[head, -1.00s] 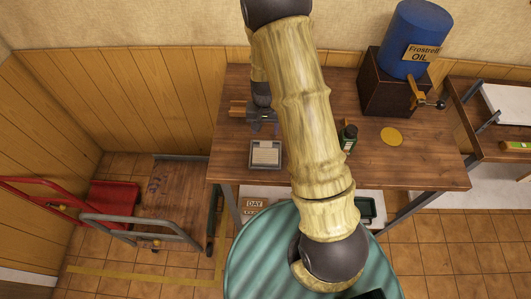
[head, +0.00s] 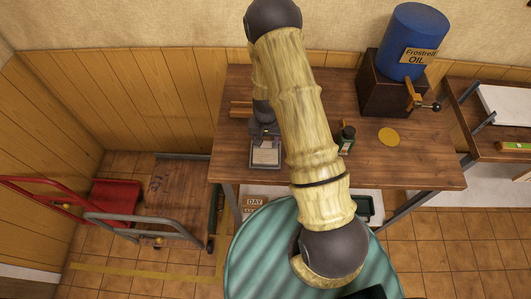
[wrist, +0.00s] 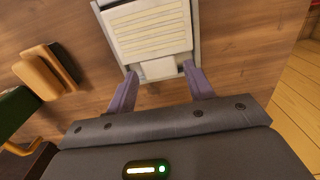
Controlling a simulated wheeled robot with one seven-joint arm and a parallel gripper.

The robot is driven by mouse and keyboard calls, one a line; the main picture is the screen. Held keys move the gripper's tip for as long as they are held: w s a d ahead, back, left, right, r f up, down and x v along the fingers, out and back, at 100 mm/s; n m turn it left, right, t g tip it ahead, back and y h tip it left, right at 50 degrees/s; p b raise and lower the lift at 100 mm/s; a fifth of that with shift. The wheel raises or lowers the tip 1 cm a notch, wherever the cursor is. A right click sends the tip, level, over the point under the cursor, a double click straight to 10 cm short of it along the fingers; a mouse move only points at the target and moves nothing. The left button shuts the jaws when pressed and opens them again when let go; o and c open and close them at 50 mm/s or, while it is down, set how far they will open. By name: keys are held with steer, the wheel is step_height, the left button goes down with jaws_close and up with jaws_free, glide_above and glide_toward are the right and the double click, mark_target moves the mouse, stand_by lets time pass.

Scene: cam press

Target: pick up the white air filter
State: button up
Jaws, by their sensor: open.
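The white air filter (head: 265,157) is a pleated pale panel in a grey frame, lying flat on the left part of the wooden workbench. It also shows at the top of the wrist view (wrist: 150,28), with a small pale tab at its near end. My gripper (head: 264,136) is at the filter's far edge in the head view. In the wrist view my open gripper (wrist: 160,72) has one purple finger on each side of the tab. I cannot tell whether the fingers touch it.
A dark green bottle (head: 347,139) stands right of my arm. A tan and black object (wrist: 45,72) lies left of my gripper in the wrist view. A cart (head: 165,200) stands left of the bench.

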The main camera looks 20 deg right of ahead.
steer(key=shift+f+p, duration=0.35)
steer(key=shift+f, duration=1)
steer(key=c, duration=0.8)
